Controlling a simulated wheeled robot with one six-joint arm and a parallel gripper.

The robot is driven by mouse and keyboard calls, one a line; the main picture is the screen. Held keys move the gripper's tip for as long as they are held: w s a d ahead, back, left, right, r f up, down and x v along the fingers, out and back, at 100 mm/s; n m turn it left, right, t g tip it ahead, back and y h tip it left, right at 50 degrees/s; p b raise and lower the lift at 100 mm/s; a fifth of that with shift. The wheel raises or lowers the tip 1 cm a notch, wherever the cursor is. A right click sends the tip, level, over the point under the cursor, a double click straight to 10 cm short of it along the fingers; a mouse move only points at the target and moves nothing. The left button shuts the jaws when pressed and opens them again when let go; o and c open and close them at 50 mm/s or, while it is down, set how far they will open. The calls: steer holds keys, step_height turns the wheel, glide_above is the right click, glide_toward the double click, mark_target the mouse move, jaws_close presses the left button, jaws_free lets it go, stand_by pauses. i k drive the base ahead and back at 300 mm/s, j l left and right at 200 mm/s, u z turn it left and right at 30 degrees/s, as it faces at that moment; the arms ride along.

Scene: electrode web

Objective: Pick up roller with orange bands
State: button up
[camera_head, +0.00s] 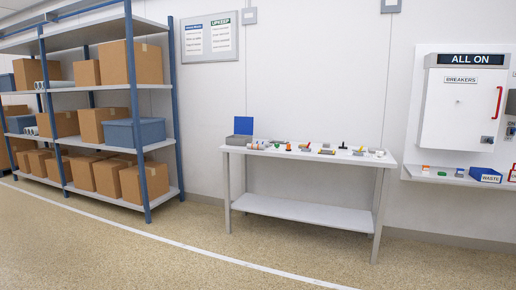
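I cannot make out a roller with orange bands for certain. Small pale cylinders (46,84) lie on an upper shelf of the rack at the left, in front of a carton. More pale cylinders (31,130) lie on the shelf below, left of a carton. They may be rollers, but they are too small for me to tell any band colours. My gripper is not in view.
A blue-post rack (159,92) holds cartons and blue-grey bins. A white table (300,207) with small items stands against the wall. A breaker cabinet (460,110) hangs above a ledge (430,180) at the right. The floor (200,265) in front is clear.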

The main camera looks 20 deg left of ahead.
mark_target(259, 147)
steer(key=i+j+u, duration=0.1)
steer(key=i+j, duration=0.65)
steer(key=i, duration=0.25)
steer(key=j+u, duration=0.05)
